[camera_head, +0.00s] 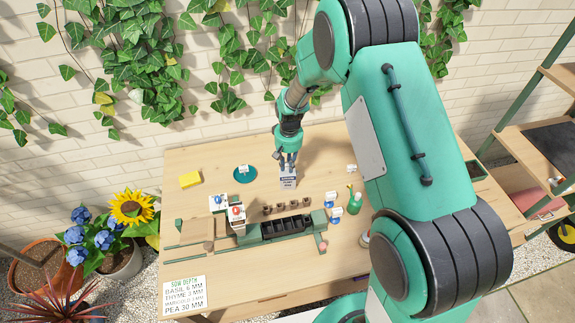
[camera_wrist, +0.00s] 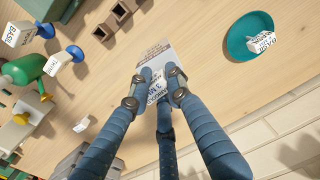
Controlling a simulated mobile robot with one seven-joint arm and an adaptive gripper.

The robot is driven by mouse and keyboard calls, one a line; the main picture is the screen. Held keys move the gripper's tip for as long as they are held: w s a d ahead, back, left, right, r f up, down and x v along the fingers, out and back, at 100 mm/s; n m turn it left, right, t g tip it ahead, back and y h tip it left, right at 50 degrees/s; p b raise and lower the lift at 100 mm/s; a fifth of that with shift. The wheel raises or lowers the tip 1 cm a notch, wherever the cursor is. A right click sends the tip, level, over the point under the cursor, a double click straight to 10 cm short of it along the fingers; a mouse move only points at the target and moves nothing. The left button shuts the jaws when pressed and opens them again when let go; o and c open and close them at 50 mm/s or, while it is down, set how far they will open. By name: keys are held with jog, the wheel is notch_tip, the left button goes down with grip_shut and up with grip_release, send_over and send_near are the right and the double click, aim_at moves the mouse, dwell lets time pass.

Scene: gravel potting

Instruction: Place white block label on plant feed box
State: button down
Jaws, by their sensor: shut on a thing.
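My gripper (camera_head: 287,160) reaches down to the middle of the table, behind the row of small brown pots. It also shows in the wrist view (camera_wrist: 157,84), its fingers closed around a white block label (camera_wrist: 156,97) with dark print. The fingers hide much of the label. The plant feed box (camera_head: 288,182), pale grey with dark print, stands right below the fingertips. In the wrist view the box (camera_wrist: 155,52) lies just beyond the fingertips. I cannot tell whether the label touches the box.
A teal saucer (camera_head: 236,177) bearing a white label block stands to the left, with a yellow block (camera_head: 190,180) farther left. A green-and-black seed tray (camera_head: 287,228) and small brown pots (camera_head: 280,208) lie in front.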

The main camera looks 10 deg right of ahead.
aim_at(288, 163)
jog(key=shift+f, duration=0.1)
jog(key=c, duration=1.6)
grip_release()
notch_tip(288, 163, up, 12)
jog(key=shift+d+r+p, duration=0.15)
jog(key=shift+p, duration=0.15)
